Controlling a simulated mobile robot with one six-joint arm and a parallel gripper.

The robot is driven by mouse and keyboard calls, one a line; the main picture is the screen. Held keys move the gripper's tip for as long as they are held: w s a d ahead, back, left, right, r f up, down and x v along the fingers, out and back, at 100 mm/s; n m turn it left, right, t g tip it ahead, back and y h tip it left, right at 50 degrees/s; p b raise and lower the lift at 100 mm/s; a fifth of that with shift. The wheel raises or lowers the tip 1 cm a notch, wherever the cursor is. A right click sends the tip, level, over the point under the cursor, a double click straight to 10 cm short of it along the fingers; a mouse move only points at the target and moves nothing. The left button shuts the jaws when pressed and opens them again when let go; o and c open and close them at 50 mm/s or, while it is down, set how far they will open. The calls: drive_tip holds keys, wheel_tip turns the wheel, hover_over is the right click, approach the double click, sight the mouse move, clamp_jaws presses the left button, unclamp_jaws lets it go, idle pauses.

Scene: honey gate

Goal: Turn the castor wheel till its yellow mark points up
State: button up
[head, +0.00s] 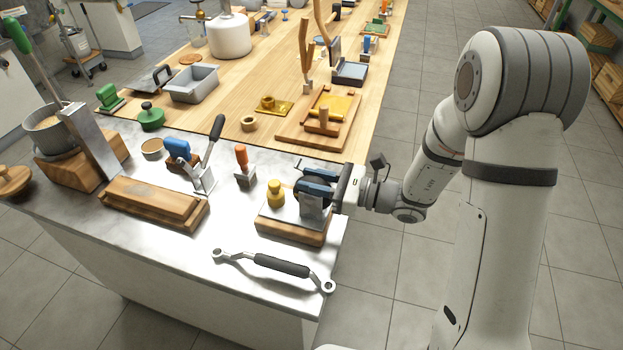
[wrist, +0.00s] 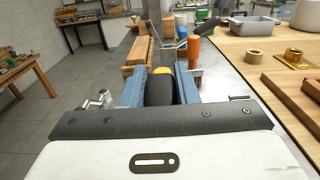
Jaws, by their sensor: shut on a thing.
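The castor wheel (wrist: 160,90) is black and stands upright between the two blue fingers of my gripper (wrist: 158,84) in the wrist view. In the head view my gripper (head: 314,186) reaches in from the right and is shut on the wheel, hiding most of it. A metal bracket (head: 312,207) stands beside the fingers on the wooden base (head: 290,230). A yellow knob (head: 275,192) stands on the same base, left of the wheel. Yellow shows just past the wheel's top in the wrist view; I cannot tell whether it is the knob or the wheel's mark.
A bar with a dark grip (head: 282,265) lies at the counter's front edge. A wooden board with pegs (head: 318,122) lies behind.

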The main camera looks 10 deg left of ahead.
drive_tip(key=shift+c, duration=0.9)
drive_tip(key=shift+d+f+y+b, duration=0.1)
drive_tip(key=shift+f+y+b, duration=0.2)
drive_tip(key=shift+b, duration=0.5)
drive_tip(key=shift+d+r+t+y+b, duration=0.2)
drive_tip(key=shift+r+t+y+b, duration=0.1)
drive_tip(key=shift+y+b, duration=0.2)
drive_tip(key=o, duration=1)
drive_tip(key=shift+c, duration=0.2)
drive_tip(key=d+f, duration=0.1)
drive_tip(key=d, duration=0.6)
drive_tip(key=shift+s+d, duration=0.3)
drive_tip(key=shift+d, duration=0.05)
